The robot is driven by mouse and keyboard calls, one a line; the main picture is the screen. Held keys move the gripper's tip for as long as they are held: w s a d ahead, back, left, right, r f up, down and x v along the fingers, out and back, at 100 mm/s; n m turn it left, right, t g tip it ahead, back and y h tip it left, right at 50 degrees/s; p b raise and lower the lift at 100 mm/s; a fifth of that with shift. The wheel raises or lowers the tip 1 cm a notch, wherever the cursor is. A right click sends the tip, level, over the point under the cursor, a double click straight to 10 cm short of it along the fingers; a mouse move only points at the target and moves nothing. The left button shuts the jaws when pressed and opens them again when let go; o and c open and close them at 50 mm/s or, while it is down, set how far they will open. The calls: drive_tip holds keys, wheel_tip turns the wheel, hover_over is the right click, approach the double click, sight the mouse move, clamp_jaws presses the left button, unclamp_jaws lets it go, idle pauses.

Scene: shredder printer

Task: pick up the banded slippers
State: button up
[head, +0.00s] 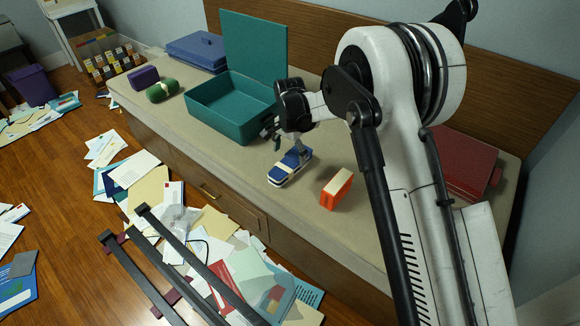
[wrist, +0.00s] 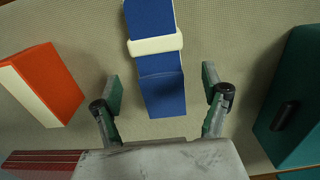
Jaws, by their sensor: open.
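The banded slippers (head: 290,167) are a blue bundle with a white band, lying on the beige bench top in the head view. They also show in the wrist view (wrist: 160,88), with the band across the upper part and their far end cut off by the top edge. My gripper (wrist: 162,85) is open, with one finger on each side of the near end of the slippers. Gaps show between each finger and the slippers. In the head view my gripper (head: 281,138) hangs just above and behind them; its fingertips are small there and partly hidden.
An orange-and-cream block (head: 337,188) lies right of the slippers. An open teal case (head: 222,118) stands behind them to the left. A green roll (head: 162,91), a purple case (head: 144,77) and a blue case (head: 197,51) lie farther left. A red case (head: 462,166) lies at right.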

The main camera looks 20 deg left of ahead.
sight(290, 160)
wheel_tip(290, 160, down, 4)
drive_tip(key=shift+d+f+b, duration=0.1)
drive_tip(key=shift+f+b, duration=0.15)
drive_tip(key=shift+b, duration=0.55)
drive_tip(key=shift+c, duration=0.5)
drive_tip(key=c, duration=1.3)
drive_tip(key=shift+o, duration=0.2)
drive_tip(key=shift+r, duration=0.15)
